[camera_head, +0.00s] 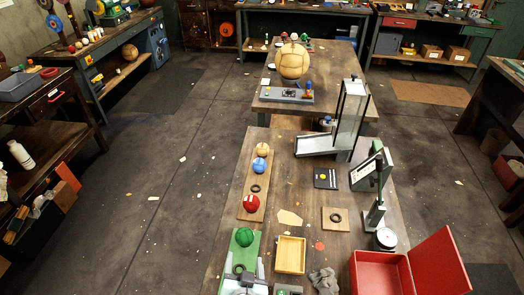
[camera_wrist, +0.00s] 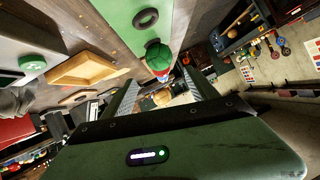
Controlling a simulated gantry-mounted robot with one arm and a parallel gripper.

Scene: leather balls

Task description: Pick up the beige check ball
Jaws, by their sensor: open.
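A small beige ball (camera_head: 263,150) sits at the far end of a wooden strip (camera_head: 249,213) on the near bench; its check pattern is too small to make out. A blue ball (camera_head: 259,165) and a red ball (camera_head: 251,203) are on the same strip, nearer to me. My gripper (camera_head: 246,272) is at the bottom of the head view, over the near end of a green mat, well short of the beige ball. In the wrist view my gripper (camera_wrist: 160,90) has its fingers apart with nothing held between them. The beige ball cannot be clearly told in the wrist view.
A green ball (camera_head: 244,236) sits on the green mat (camera_head: 254,247), just ahead of my gripper. A yellow tray (camera_head: 290,255), grey cloth (camera_head: 325,281) and open red box (camera_head: 381,272) lie to the right. A metal ramp stand (camera_head: 347,115) stands right of the beige ball.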

